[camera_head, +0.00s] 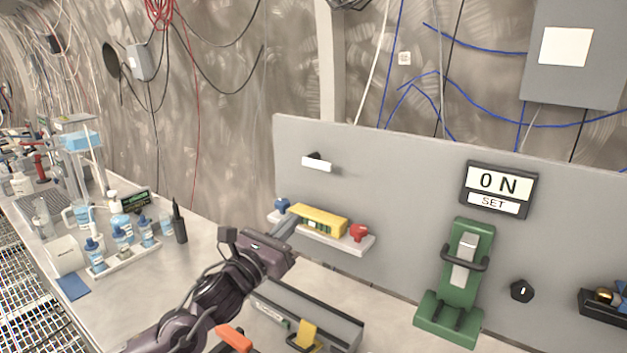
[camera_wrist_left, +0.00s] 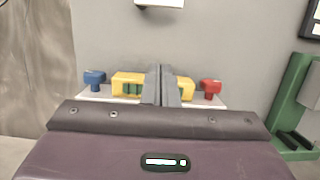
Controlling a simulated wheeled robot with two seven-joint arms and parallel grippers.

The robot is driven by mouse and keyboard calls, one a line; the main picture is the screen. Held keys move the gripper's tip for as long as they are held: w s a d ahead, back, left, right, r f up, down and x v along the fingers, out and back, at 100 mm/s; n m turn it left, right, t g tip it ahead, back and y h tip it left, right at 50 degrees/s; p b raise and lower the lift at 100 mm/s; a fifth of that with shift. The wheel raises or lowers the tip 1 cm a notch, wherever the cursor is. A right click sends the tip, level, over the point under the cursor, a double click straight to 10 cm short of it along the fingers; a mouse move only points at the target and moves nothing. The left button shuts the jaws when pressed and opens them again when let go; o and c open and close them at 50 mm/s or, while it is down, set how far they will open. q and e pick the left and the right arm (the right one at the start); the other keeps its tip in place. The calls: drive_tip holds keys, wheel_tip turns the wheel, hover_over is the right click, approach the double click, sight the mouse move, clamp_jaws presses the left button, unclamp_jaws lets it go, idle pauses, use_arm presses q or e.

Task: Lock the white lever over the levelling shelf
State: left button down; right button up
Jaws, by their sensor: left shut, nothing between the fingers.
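The white lever (camera_head: 317,163) sits on the grey panel above the levelling shelf, lying roughly level, with a dark mount behind it. Its lower edge also shows at the top of the left wrist view (camera_wrist_left: 158,3). The white levelling shelf (camera_head: 352,246) carries a yellow spirit level (camera_head: 318,219) between a blue knob (camera_head: 282,205) and a red knob (camera_head: 358,232). My left gripper (camera_head: 291,224) is shut and empty, in front of the shelf and below the lever. In the left wrist view its fingers (camera_wrist_left: 162,84) hide the middle of the level. My right gripper is not in view.
Bottles (camera_head: 122,237) stand on the bench at left.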

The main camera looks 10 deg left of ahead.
sight(321, 161)
use_arm(q)
drive_tip(key=p+x, duration=0.1)
drive_tip(key=x, duration=0.2)
drive_tip(key=p+x, duration=0.1)
drive_tip(key=x, duration=0.2)
drive_tip(key=p+x, duration=0.1)
drive_tip(key=x, duration=0.2)
drive_tip(key=shift+s+r+p, duration=0.1)
drive_tip(key=shift+r+p, duration=0.2)
wheel_tip(321, 161, up, 3)
drive_tip(key=p, duration=0.2)
drive_tip(key=shift+r+p, duration=0.25)
drive_tip(key=shift+p, duration=0.05)
drive_tip(key=shift+d+r+n, duration=0.1)
drive_tip(key=shift+d+n, duration=0.05)
drive_tip(key=shift+n, duration=0.35)
